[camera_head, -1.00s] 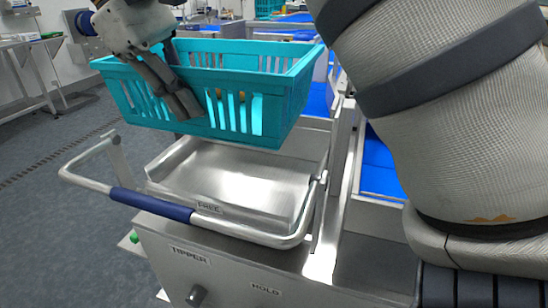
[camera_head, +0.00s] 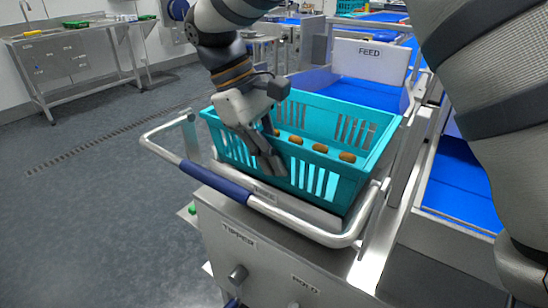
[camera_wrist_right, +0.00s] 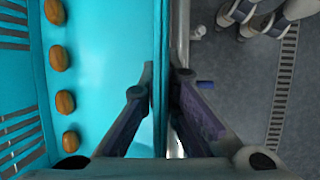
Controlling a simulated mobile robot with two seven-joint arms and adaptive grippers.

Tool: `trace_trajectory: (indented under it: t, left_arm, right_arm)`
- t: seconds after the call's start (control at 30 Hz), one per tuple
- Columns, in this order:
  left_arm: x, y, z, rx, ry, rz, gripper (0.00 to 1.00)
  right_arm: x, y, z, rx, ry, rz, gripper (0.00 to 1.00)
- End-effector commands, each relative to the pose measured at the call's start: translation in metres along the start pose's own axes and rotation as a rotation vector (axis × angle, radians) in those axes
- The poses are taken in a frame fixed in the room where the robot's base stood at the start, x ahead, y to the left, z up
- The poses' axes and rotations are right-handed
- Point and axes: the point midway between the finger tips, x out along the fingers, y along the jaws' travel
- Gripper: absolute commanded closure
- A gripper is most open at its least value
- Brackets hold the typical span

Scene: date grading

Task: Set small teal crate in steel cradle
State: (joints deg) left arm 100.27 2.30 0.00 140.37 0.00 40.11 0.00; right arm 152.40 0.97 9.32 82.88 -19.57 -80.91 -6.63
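The small teal crate (camera_head: 330,183) is at the steel cradle (camera_head: 310,211), inside the bent handle, roughly level. Its base is low over the cradle floor; I cannot tell if it bears fully on it. Several brown dates (camera_head: 320,148) lie inside; they also show in the right wrist view (camera_wrist_right: 60,57). My right gripper (camera_head: 268,165) is at the crate's near long wall, fingers pointing down. In the right wrist view its fingers (camera_wrist_right: 162,85) stand on both sides of the wall, closed on it. My left gripper is not in view.
A tubular handle with a blue grip (camera_head: 215,181) curves around the cradle's front, above a steel housing labelled TIPPER. A FEED plate (camera_head: 370,62) and blue belt (camera_head: 360,93) lie behind. A steel sink table (camera_head: 75,55) stands far left. Grey floor on the left is clear.

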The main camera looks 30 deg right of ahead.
Motion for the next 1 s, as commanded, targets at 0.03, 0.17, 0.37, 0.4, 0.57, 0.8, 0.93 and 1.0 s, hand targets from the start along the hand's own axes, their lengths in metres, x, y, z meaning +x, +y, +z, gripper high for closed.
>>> trace_trajectory:
  t: [0.03,0.17,0.37,0.4,0.57,0.8,0.93,1.0]
  left_arm:
    - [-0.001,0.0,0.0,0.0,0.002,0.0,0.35]
    - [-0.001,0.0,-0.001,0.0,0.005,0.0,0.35]
    - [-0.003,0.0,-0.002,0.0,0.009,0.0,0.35]
    - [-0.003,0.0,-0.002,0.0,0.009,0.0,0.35]
    - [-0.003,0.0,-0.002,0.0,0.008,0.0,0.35]
    - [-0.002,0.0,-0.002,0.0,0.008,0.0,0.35]
    - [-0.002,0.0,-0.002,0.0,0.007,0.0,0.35]
    - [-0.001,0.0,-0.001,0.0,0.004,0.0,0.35]
  right_arm:
    - [0.0,0.0,0.0,0.001,0.001,0.001,1.0]
    - [0.003,0.0,-0.001,0.001,0.002,0.001,1.0]
    - [0.009,-0.001,-0.003,0.001,0.001,0.001,1.0]
    - [0.01,-0.002,-0.004,0.001,0.001,0.001,1.0]
    - [0.01,-0.002,-0.004,0.0,0.001,0.0,0.79]
    - [0.011,-0.002,-0.004,-0.001,0.0,-0.001,0.75]
    - [0.01,-0.002,-0.004,-0.001,0.0,-0.001,0.75]
    - [0.007,-0.001,-0.003,-0.001,0.0,-0.001,0.75]
